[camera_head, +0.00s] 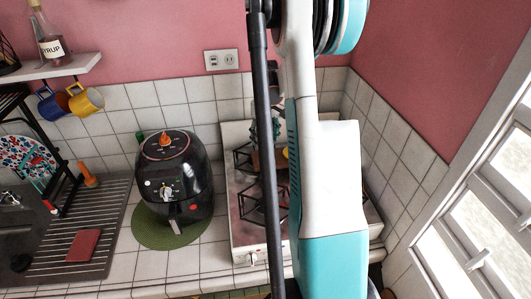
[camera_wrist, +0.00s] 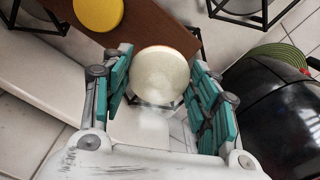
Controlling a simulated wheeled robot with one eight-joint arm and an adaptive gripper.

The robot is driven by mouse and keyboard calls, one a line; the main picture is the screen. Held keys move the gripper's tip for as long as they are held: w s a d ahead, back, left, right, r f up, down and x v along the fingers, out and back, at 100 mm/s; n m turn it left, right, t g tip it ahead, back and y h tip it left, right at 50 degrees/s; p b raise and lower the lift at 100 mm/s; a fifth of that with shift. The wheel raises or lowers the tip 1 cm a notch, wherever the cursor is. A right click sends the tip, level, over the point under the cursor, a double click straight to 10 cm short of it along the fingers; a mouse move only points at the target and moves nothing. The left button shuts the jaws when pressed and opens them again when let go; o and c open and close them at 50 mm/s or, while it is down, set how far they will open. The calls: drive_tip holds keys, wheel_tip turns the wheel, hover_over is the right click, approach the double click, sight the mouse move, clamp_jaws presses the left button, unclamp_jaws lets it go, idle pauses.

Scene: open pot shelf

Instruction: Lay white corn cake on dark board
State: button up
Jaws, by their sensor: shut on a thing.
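The white corn cake (camera_wrist: 162,74) is a pale round disc between the teal fingers of my gripper (camera_wrist: 161,88) in the wrist view. My gripper is shut on it. The dark board (camera_wrist: 148,30) is a brown slab beyond the cake, and the cake overlaps its near edge in this view. I cannot tell whether cake and board touch. A yellow round cake (camera_wrist: 98,12) lies on the board, left of the white one.
The board is at a white stove (camera_head: 242,238) with black pot supports (camera_head: 246,205). A black air fryer (camera_head: 174,185) on a green round mat (camera_head: 145,236) stands left of the stove. A drainboard (camera_head: 103,218) is farther left, and a window is at the right.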

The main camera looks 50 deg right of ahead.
sight(265, 158)
drive_tip(key=shift+f, duration=3.7)
drive_tip(key=shift+f, duration=0.15)
drive_tip(key=o, duration=1.1)
drive_tip(key=shift+c, duration=0.2)
wheel_tip(265, 158, up, 12)
drive_tip(key=shift+r, duration=0.2)
